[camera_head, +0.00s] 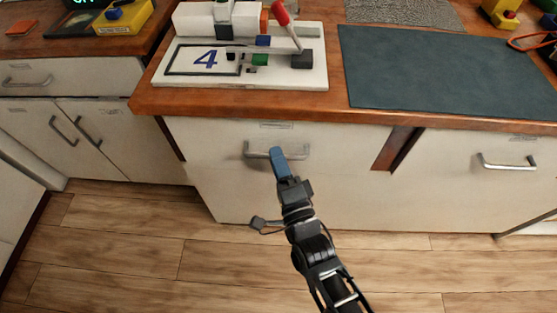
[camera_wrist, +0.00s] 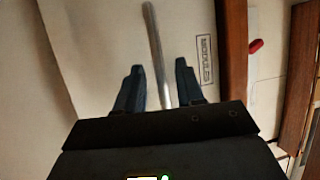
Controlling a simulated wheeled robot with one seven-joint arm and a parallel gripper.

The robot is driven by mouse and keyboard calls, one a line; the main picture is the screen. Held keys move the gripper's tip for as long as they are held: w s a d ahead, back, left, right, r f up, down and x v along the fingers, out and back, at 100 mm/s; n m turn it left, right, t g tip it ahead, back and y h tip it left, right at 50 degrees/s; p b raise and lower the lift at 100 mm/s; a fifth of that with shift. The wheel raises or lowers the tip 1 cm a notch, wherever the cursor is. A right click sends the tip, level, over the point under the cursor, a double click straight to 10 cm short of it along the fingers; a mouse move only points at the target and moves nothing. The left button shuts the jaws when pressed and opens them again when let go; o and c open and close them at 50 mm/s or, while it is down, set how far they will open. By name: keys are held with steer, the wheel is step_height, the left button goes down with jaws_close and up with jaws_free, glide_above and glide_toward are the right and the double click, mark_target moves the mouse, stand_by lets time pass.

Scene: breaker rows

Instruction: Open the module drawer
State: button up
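The module drawer (camera_head: 345,155) is a pale front under the wooden counter, with a metal bar handle (camera_head: 260,154). A printed label, apparently reading MODULES, shows sideways on it in the wrist view (camera_wrist: 205,60). My gripper (camera_head: 278,155) is at the handle, its blue fingers pointing toward the drawer front. In the wrist view, my gripper (camera_wrist: 158,82) is open, with the handle bar (camera_wrist: 155,45) running between the two fingers. Gaps show on both sides of the bar. I cannot tell whether the drawer front stands out from the cabinet.
A white board (camera_head: 312,75) with the number 4, small coloured blocks and a red-handled lever stands on the counter above. A dark mat (camera_head: 450,80) lies to its right. Another drawer handle (camera_head: 507,162) is at right. Cabinet doors are at left. The wooden floor (camera_head: 130,245) in front is clear.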

steer(key=shift+c, duration=0.5)
jaws_close()
steer(key=s, duration=2.6)
steer(key=shift+a, duration=0.4)
steer(key=shift+o, duration=0.5)
jaws_free()
steer(key=shift+w, duration=0.1)
